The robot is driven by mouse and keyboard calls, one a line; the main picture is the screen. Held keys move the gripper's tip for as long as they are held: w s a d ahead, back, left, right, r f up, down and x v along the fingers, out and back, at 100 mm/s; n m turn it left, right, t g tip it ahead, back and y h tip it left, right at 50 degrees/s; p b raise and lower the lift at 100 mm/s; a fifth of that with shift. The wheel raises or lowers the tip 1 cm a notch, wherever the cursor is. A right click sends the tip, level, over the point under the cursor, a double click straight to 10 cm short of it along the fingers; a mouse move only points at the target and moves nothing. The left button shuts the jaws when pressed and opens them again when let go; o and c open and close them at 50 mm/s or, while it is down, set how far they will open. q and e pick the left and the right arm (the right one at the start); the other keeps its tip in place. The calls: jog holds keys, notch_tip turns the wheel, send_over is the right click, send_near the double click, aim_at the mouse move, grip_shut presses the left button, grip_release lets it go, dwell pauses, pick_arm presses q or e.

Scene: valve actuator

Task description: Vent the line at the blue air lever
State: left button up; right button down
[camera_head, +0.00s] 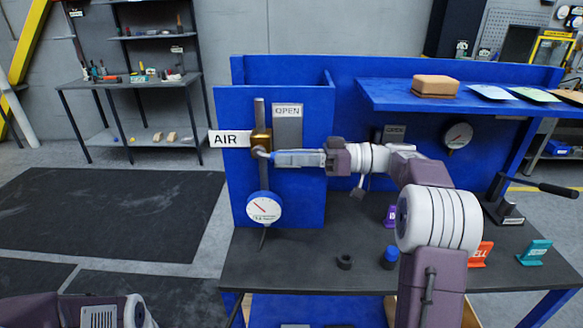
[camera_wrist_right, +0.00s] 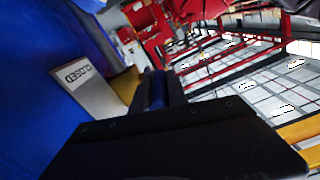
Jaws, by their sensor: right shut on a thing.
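The brass air valve (camera_head: 261,139) sits on a vertical grey pipe on the blue panel, beside the AIR label (camera_head: 229,139). My right gripper (camera_head: 285,158) reaches in from the right just below the OPEN plate (camera_head: 287,112). It is shut on the blue air lever, which points roughly sideways to the right from the valve. The jaws hide most of the lever in the head view. In the right wrist view, a strip of the blue lever (camera_wrist_right: 157,90) shows between the dark fingers, with a lettered plate (camera_wrist_right: 92,80) beside it. My left gripper is out of view.
A pressure gauge (camera_head: 264,208) hangs below the valve. The dark bench top (camera_head: 290,270) holds a black ring (camera_head: 344,262), a blue knob (camera_head: 389,258) and several coloured label stands. A blue shelf (camera_head: 385,95) and second gauge (camera_head: 458,136) are at right.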

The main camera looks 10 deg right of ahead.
jog(key=shift+f, duration=0.1)
dwell(0.4)
jog(key=c, duration=1.3)
grip_release()
jog(key=v, duration=0.9)
